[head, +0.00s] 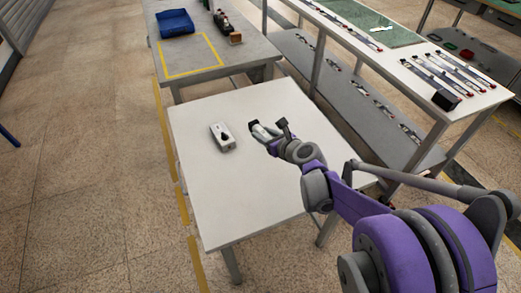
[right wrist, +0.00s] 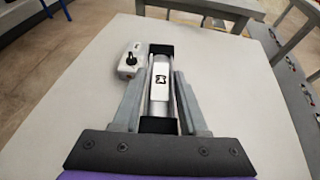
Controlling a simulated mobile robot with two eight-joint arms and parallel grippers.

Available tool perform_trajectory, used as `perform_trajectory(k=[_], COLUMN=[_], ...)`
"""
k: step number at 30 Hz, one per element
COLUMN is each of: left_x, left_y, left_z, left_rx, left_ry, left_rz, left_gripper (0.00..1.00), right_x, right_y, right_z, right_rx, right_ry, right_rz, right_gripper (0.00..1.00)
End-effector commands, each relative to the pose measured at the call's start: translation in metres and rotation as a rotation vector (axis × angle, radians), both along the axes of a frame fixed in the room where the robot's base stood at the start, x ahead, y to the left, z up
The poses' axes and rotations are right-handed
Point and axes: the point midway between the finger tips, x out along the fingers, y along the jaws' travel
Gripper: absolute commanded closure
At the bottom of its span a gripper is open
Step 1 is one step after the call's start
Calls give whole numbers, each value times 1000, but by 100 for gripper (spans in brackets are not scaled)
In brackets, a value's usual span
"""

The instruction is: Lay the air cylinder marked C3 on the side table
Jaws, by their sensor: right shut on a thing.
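My right gripper (head: 272,131) is shut on a silver air cylinder (right wrist: 160,95) with black end caps. The cylinder also shows in the head view as a pale piece (head: 259,131) at the fingers. It lies lengthwise between the two grey fingers in the right wrist view. Its white label bears a dark mark that I cannot read clearly. The gripper is low over the white side table (head: 215,195), right of its middle. I cannot tell whether the cylinder touches the tabletop. My left gripper is not in view.
A small white box with a black knob (head: 222,137) stands on the table just left of the gripper. The near part of the tabletop is clear. A long workbench (head: 425,82) with several parts runs at the right.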

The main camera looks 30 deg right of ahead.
Motion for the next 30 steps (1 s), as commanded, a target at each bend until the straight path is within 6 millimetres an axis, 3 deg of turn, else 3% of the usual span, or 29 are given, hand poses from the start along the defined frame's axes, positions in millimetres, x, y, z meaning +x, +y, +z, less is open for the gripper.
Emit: perform_trajectory(k=[1, 3, 6, 10, 14, 21, 30], left_x=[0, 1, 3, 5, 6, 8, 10], left_y=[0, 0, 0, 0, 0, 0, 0], left_z=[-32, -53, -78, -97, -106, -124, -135], left_rx=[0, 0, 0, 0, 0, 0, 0], left_ry=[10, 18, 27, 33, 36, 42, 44], left_rz=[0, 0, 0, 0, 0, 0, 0], left_gripper=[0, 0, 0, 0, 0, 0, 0], right_x=[-4, -8, -13, -19, -21, -21, -21], right_y=[-20, -42, -65, -84, -91, -92, -91], right_z=[-18, -22, -26, -26, -30, -72, -99], right_rx=[-2, -2, -5, -7, -7, -8, -9], right_ry=[4, 3, 1, -2, -5, -5, -5], right_rz=[-38, -79, -126, -166, -182, -184, -184], right_gripper=[100, 100, 100, 100, 100, 100, 100])
